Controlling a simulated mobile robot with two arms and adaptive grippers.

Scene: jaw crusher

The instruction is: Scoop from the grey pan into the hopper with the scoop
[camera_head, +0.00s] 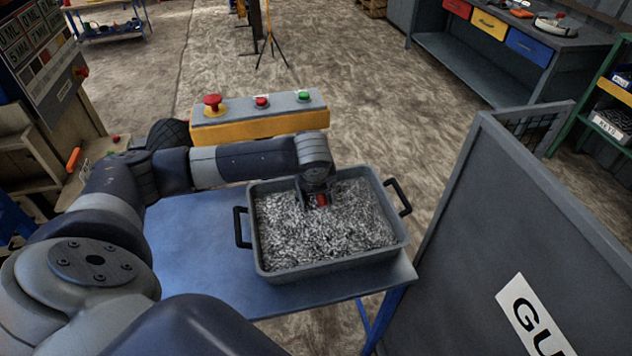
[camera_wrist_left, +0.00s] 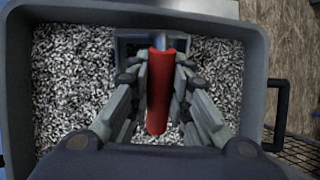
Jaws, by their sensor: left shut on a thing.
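The grey pan (camera_head: 262,262) stands on the blue table and is filled with small grey-white pieces. It fills most of the left wrist view (camera_wrist_left: 22,110). My left gripper (camera_head: 318,198) is over the pan, shut on the red handle of the scoop (camera_wrist_left: 158,95). The handle lies between both fingers in the left wrist view. The scoop's grey head (camera_wrist_left: 128,45) is at the pieces near the pan's far wall; how deep it sits cannot be told. The hopper cannot be made out. My right gripper is not in view.
The blue table (camera_head: 195,245) has free room left of the pan. A yellow-grey button box (camera_head: 260,125) with red and green buttons stands behind it. A large dark guard panel (camera_head: 510,230) rises close on the right.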

